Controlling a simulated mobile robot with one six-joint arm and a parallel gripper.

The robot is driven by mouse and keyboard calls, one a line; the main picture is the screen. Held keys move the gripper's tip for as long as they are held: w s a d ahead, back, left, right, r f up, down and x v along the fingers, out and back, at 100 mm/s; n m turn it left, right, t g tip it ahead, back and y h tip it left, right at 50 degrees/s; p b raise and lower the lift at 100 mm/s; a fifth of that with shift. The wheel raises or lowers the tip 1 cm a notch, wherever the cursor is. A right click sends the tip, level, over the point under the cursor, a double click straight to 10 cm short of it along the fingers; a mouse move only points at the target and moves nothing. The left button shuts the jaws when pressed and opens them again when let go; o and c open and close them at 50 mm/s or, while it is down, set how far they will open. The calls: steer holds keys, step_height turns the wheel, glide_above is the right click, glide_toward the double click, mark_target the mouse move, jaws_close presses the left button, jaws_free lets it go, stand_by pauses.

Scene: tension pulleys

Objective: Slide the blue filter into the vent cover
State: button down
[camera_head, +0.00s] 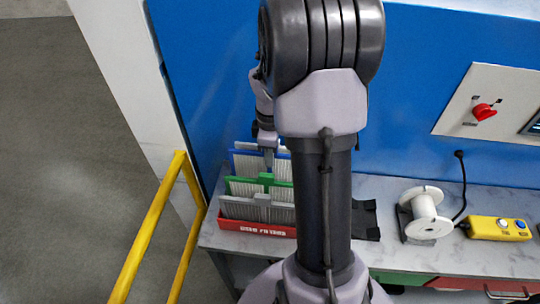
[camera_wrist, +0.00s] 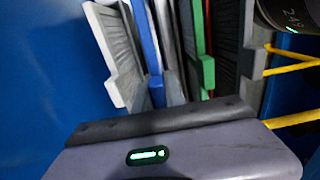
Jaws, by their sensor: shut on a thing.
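The blue filter (camera_head: 243,154) stands upright in the red filter box (camera_head: 232,224), behind the green-topped filter (camera_head: 243,186). My gripper (camera_head: 268,152) reaches down onto the top of the blue filter and is shut on it. I cannot make out a vent cover in either view.
A grey filter (camera_head: 240,208) stands at the box's front. A yellow rail (camera_head: 150,230) is to the left. To the right on the bench (camera_head: 385,192) are a white spool (camera_head: 425,214) and a yellow button box (camera_head: 498,229). A blue wall (camera_head: 205,60) rises behind.

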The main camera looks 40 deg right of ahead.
steer(key=shift+r+p, duration=1.5)
step_height(320, 180, up, 4)
steer(key=p, duration=0.4)
steer(key=shift+r, duration=0.15)
stand_by(0.6)
